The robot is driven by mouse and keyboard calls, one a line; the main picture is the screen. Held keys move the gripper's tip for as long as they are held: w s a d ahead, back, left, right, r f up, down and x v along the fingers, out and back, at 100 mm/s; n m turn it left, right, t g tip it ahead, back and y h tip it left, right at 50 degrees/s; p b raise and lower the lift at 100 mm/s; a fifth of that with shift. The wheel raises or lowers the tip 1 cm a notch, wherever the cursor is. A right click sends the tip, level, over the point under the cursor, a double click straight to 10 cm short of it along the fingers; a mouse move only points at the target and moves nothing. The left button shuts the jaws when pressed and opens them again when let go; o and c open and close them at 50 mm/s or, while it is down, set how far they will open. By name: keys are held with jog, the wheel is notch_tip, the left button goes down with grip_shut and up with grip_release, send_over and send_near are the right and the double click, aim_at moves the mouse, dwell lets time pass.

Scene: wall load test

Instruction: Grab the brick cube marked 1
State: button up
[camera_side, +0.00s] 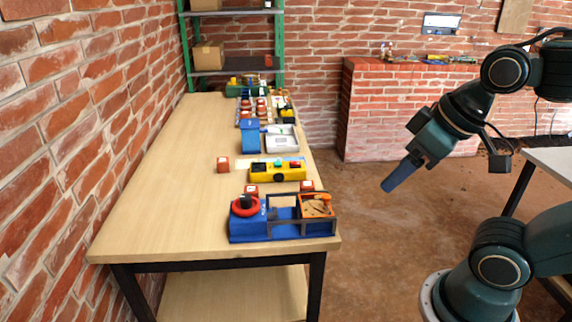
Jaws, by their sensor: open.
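Several small brick-red cubes with pale labels sit on the wooden table. One cube (223,165) stands alone left of the yellow box. Another cube (251,191) stands just behind the blue tray, near the red knob. A third cube (307,186) stands behind the tray's right part. The marks on their labels are too small to read, so I cannot tell which is 1. My gripper (391,186) is off the table to the right, in the air over the floor, pointing down and left. It is open, with no cube at it.
A blue tray (275,235) with a red knob and an orange box fills the table's near right corner. A yellow box (277,174) with buttons, a blue bin (250,137) and more small items line the right edge. The table's left side (160,190) is clear.

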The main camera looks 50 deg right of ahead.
jog(key=w+d+n+g, duration=0.15)
jog(key=w+d, duration=0.25)
jog(key=w, duration=0.6)
jog(key=w+d+n+g, duration=0.1)
jog(key=w+d+n, duration=0.25)
jog(key=w, duration=0.65)
jog(key=w+d+f+n+g, duration=0.3)
jog(key=w+d+f, duration=1)
jog(key=f, duration=0.3)
jog(key=shift+w+d+f, duration=0.25)
jog(key=shift+d+f, duration=0.1)
jog(key=shift+d, duration=0.25)
jog(key=shift+f, duration=0.1)
